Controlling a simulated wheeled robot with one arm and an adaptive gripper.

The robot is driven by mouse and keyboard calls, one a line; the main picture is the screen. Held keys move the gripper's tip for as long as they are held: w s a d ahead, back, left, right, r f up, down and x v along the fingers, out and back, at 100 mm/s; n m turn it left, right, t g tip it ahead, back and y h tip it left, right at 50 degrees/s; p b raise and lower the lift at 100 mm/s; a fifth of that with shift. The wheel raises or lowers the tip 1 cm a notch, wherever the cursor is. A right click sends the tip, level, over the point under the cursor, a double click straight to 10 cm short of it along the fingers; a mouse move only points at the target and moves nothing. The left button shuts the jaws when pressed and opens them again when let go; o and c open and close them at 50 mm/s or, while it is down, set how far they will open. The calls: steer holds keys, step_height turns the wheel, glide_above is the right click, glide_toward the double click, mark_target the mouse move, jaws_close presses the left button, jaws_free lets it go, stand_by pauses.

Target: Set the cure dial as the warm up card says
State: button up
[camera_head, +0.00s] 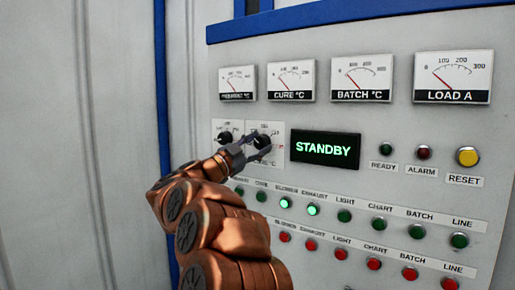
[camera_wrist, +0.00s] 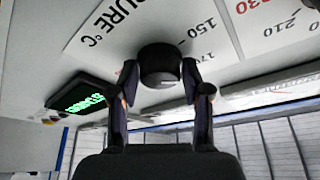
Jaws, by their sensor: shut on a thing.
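The cure dial is a black round knob (camera_head: 262,141) on a white plate, the right one of two small dials left of the STANDBY display. In the wrist view the knob (camera_wrist: 160,62) sits between my fingers, beside the print "CURE °C" and the numbers 150 and, partly hidden, 170. My gripper (camera_head: 256,147) is at this dial, and in the wrist view my gripper (camera_wrist: 160,82) is shut on the knob from both sides. The pointer's setting cannot be read. No warm up card is recognisable in either view.
The other dial (camera_head: 224,138) is close on the left, with a red 130 and a 210 on its plate (camera_wrist: 268,30). The STANDBY display (camera_head: 325,149) is right of my gripper. Meters (camera_head: 291,81) are above. Green buttons (camera_head: 344,216), two glowing, and red buttons (camera_head: 341,254) are below.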

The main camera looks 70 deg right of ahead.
stand_by(0.4)
steer(key=o, duration=1.1)
steer(key=shift+c, duration=0.2)
steer(key=v, duration=1.2)
